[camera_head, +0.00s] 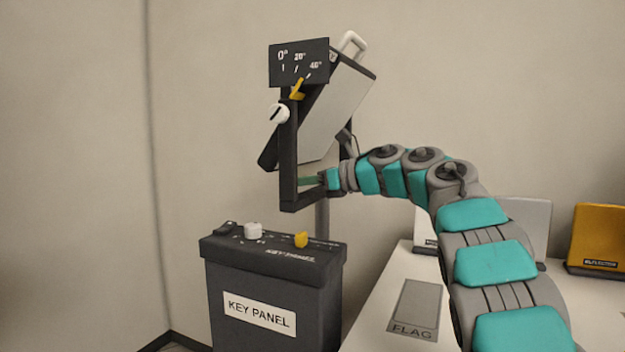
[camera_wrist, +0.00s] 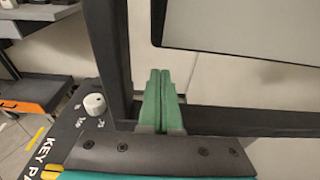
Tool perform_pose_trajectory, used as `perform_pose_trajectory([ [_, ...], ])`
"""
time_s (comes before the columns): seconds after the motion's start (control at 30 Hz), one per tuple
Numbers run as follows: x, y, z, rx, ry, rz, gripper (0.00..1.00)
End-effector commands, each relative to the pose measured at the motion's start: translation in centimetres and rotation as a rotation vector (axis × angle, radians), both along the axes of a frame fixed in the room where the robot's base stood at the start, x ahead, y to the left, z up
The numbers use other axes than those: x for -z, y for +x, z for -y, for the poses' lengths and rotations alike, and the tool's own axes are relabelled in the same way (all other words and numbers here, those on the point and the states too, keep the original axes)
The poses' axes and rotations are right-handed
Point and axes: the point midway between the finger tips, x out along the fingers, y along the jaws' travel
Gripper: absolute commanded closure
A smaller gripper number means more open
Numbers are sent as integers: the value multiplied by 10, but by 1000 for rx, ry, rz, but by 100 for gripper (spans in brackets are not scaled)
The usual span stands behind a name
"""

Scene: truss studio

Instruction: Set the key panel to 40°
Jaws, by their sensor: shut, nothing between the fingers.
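The key panel (camera_head: 335,108) is a pale flat panel with a dark frame, tilted in a black yoke (camera_head: 288,160), its top leaning right. The scale plate (camera_head: 284,62) reads 0°, 20° and 40°. The yellow pointer (camera_head: 298,89) points up and right, close to the 40° tick; I cannot tell whether it meets it exactly. A white knob (camera_head: 279,113) sits on the yoke's side. My gripper (camera_head: 308,181) is below the panel at the yoke's lower bar. In the wrist view its green fingers (camera_wrist: 162,98) are shut together and empty; the panel's edge (camera_wrist: 235,32) is above right.
A dark box labelled KEY PANEL (camera_head: 270,290) stands below, with a white knob (camera_head: 253,230) and a yellow knob (camera_head: 301,240) on top. A white table (camera_head: 380,325) with a FLAG plate (camera_head: 415,305) is at right. A yellow case (camera_head: 600,238) stands behind.

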Motion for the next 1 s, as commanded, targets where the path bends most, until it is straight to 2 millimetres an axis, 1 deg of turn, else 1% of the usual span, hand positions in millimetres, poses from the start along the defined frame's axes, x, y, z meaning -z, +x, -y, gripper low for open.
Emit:
perform_pose_trajectory([
  [0.03,-7,2,-6,-4,2,-1,100],
  [0.23,-14,7,-16,0,2,-3,100],
  [0.67,-13,8,-18,1,5,-1,100],
  [0.9,-10,12,-27,2,70,25,100],
  [1.0,-13,13,-31,0,103,33,100],
])
